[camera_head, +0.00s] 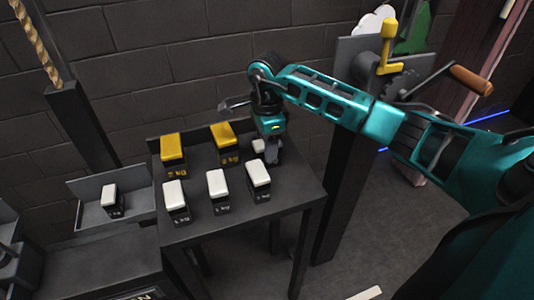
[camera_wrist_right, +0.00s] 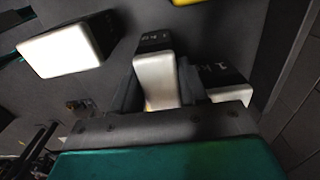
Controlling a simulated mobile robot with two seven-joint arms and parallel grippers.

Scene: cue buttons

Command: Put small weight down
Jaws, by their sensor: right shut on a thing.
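My right gripper (camera_head: 268,153) points down over the back right part of the dark table. It is shut on a small white-topped black weight (camera_wrist_right: 156,80), seen between the fingers in the wrist view. In the head view a white block (camera_head: 258,146) shows at the fingers, partly hidden by them. Three white-topped weights marked in kg stand in a front row: left (camera_head: 174,194), middle (camera_head: 217,184) and right (camera_head: 258,175). Two larger yellow-topped weights stand behind, left (camera_head: 173,148) and right (camera_head: 225,136). I cannot tell whether the held weight touches the table. My left gripper is not in view.
The table (camera_head: 245,212) has bare room along its front right. A grey tray (camera_head: 86,214) at left holds another white-topped weight (camera_head: 109,195). A post with a yellow crank (camera_head: 389,45) and wooden handle (camera_head: 471,80) stands right. In the wrist view, another weight (camera_wrist_right: 230,94) sits close beside the right finger.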

